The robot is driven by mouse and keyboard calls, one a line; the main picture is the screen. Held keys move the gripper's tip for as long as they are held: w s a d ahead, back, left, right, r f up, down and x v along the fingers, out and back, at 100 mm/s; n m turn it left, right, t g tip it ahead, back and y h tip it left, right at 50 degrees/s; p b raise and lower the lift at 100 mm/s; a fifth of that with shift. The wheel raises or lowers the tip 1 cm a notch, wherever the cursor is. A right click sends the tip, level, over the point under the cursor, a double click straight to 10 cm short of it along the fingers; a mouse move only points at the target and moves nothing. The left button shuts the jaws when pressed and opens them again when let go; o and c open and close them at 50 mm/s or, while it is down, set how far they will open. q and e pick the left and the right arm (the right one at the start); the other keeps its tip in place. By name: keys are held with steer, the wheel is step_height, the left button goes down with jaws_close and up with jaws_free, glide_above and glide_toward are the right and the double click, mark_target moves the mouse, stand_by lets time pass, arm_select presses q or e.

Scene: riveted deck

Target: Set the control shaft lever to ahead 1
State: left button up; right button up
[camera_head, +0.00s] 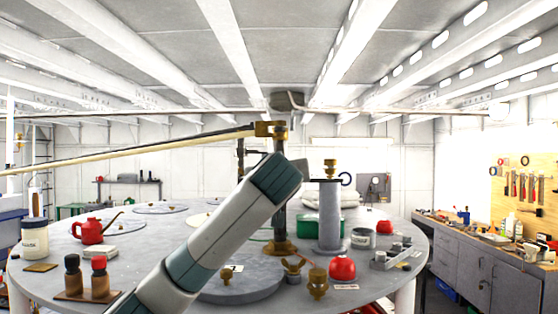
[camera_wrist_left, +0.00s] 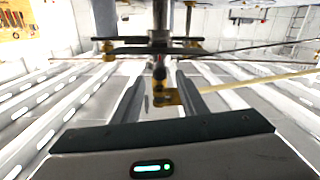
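The likely control shaft is a dark upright post (camera_head: 280,215) on a brass foot, rising from the round grey table (camera_head: 405,265). A brass clamp (camera_head: 271,129) sits at its top, and a long pale lever rod (camera_head: 130,155) runs from it to the left. The wrist view, which looks inverted, shows the brass clamp (camera_wrist_left: 167,97) and the rod (camera_wrist_left: 250,82). My left gripper (camera_wrist_left: 160,78) has its fingers apart around the clamp's line of sight; I cannot tell whether they touch it. No ahead 1 mark is readable.
A grey flanged pedestal (camera_head: 330,215) stands right of the post. A red kettle (camera_head: 88,231), bottles (camera_head: 99,276), brass fittings (camera_head: 317,283) and a red knob (camera_head: 342,268) stand on the table. A workbench (camera_head: 490,255) lines the right wall.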

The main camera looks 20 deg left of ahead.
arm_select(q)
steer(key=p+x, duration=0.3)
steer(key=x, duration=0.2)
steer(key=shift+r, duration=0.2)
steer(key=shift+p+x, duration=0.3)
steer(key=shift+x, duration=0.6)
steer(key=shift+f, duration=0.25)
steer(key=shift+c, duration=0.4)
jaws_close()
